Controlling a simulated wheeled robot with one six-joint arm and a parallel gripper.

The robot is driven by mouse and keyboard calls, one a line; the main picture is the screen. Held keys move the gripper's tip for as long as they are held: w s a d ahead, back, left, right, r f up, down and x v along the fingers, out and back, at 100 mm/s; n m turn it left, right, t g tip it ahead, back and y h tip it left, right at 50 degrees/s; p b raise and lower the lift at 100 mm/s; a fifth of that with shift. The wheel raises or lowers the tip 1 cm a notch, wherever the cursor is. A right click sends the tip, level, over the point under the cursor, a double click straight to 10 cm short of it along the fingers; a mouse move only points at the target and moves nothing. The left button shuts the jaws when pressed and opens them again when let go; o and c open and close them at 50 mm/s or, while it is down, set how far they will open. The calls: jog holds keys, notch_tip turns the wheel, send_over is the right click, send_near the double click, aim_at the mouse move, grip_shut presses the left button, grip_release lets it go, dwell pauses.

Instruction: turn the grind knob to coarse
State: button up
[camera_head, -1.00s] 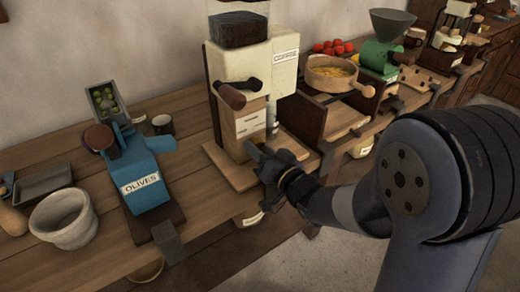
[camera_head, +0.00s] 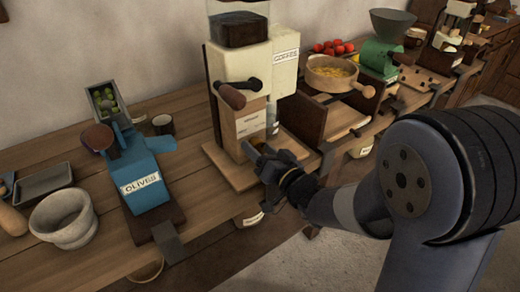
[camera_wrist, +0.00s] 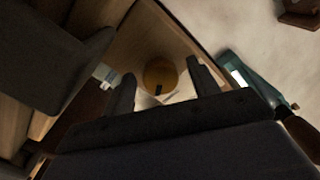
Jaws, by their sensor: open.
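The coffee grinder (camera_head: 284,75) stands upright on the wooden counter, with a dark hopper on top and a dark crank handle in front. A round brass-coloured knob (camera_wrist: 160,72) with a short dark mark shows in the wrist view on the grinder's wooden front. My gripper (camera_head: 256,154) is low in front of the grinder. In the wrist view its two dark fingers (camera_wrist: 160,80) are apart, one on each side of the knob. I cannot tell whether they touch it. In the head view my gripper mostly hides the knob, and the scale lettering is unreadable.
A blue press labelled OLIVES (camera_head: 147,190) and a stone mortar (camera_head: 65,217) stand to the left. The floor in front is open.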

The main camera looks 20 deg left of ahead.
jog(key=v, duration=1)
jog(key=shift+s+d, duration=0.2)
jog(key=shift+s, duration=0.05)
jog(key=x, duration=1)
jog(key=shift+w+a, duration=0.3)
